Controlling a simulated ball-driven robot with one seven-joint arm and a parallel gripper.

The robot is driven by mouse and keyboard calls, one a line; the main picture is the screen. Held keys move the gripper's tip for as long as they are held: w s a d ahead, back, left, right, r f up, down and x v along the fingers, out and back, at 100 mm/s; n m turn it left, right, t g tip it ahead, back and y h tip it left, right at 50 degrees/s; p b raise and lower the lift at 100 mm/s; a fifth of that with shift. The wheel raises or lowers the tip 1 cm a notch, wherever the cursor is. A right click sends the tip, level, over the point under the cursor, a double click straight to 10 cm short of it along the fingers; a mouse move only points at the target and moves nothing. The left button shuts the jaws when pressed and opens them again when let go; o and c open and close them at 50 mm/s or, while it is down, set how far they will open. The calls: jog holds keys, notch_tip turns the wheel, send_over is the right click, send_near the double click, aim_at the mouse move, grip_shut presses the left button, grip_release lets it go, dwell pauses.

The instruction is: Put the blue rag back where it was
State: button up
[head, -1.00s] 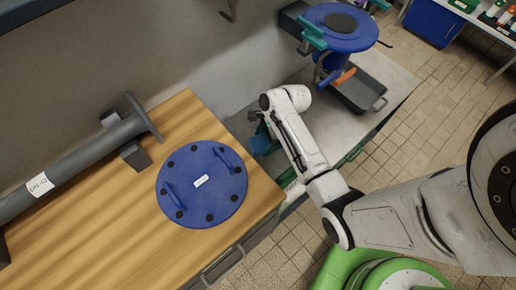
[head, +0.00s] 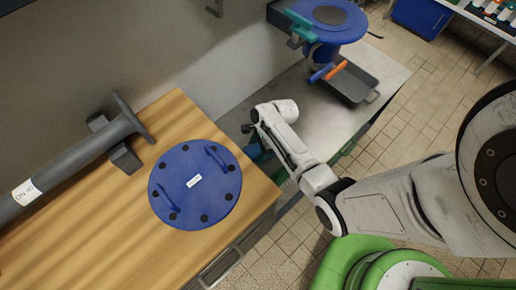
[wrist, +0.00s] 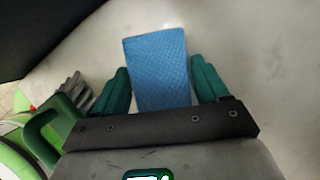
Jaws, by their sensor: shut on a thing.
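The blue rag (wrist: 157,70) shows in the wrist view as a flat, textured blue rectangle between the two green fingers of my gripper (wrist: 160,80). My gripper is shut on it, and the rag sticks out past the fingertips over a pale grey surface. In the head view my gripper (head: 256,150) is mostly hidden behind my arm, low beside the right edge of the wooden bench. The rag cannot be clearly told from the fingers there.
A wooden bench (head: 110,230) at left carries a round blue cover (head: 196,205) and a grey pipe (head: 75,160). A grey surface (head: 300,110) beyond my arm holds a blue flanged stand (head: 325,22) and a dark tray (head: 350,85). Tiled floor lies at right.

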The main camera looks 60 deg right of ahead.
jog(key=o, duration=1.1)
jog(key=shift+p+v, duration=0.6)
jog(key=shift+v, duration=3.2)
